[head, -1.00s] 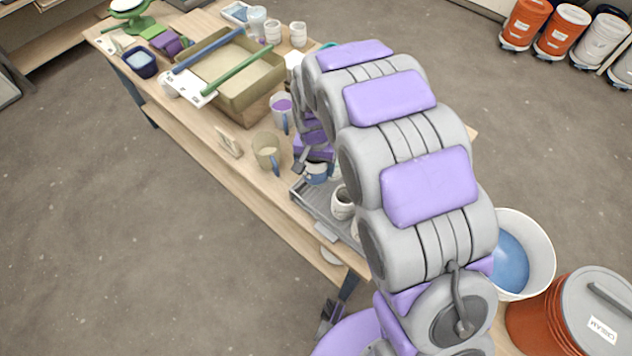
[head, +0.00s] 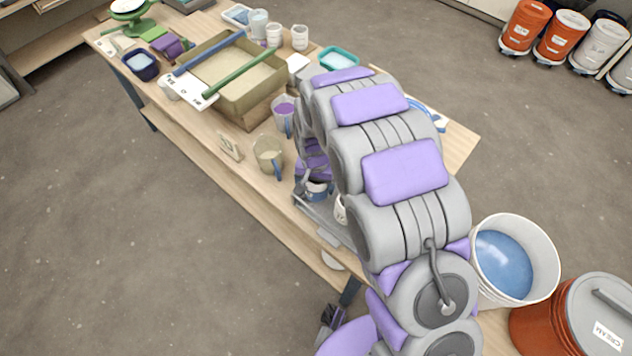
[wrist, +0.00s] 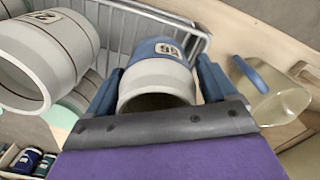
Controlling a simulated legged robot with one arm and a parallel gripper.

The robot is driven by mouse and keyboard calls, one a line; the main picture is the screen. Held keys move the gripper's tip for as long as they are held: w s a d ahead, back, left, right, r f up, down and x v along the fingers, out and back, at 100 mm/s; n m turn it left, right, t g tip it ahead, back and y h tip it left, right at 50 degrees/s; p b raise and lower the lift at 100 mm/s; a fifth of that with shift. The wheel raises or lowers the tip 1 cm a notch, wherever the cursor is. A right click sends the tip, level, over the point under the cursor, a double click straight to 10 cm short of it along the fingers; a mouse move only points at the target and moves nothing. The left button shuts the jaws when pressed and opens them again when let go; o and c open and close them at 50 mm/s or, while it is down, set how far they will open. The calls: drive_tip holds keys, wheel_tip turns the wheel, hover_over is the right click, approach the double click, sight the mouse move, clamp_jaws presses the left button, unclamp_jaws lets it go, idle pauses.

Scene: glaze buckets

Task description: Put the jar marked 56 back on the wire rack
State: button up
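The jar marked 56 (wrist: 160,75) is pale grey with a blue band and label. It stands between my gripper's fingers (wrist: 160,88) in the wrist view, which look closed against both its sides. In the head view the jar (head: 318,189) shows just below my gripper (head: 312,178), at the wire rack (head: 318,212). The rack's grey wires (wrist: 198,45) show behind the jar in the wrist view. Whether the jar's base touches the rack is hidden.
Another grey jar (wrist: 38,62), its label partly legible, stands left in the wrist view. A beige jug with a blue handle (head: 268,156) stands close to the rack; a purple-filled jug (head: 283,116) is beyond. A tan basin (head: 245,92) occupies the table's middle.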

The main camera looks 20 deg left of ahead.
drive_tip(key=shift+o, duration=1.1)
drive_tip(key=shift+d+r, duration=0.2)
drive_tip(key=shift+d, duration=0.2)
wheel_tip(320, 180, up, 11)
drive_tip(key=shift+a+r+p, duration=0.15)
drive_tip(key=shift+p, duration=0.5)
drive_tip(key=shift+r, duration=0.35)
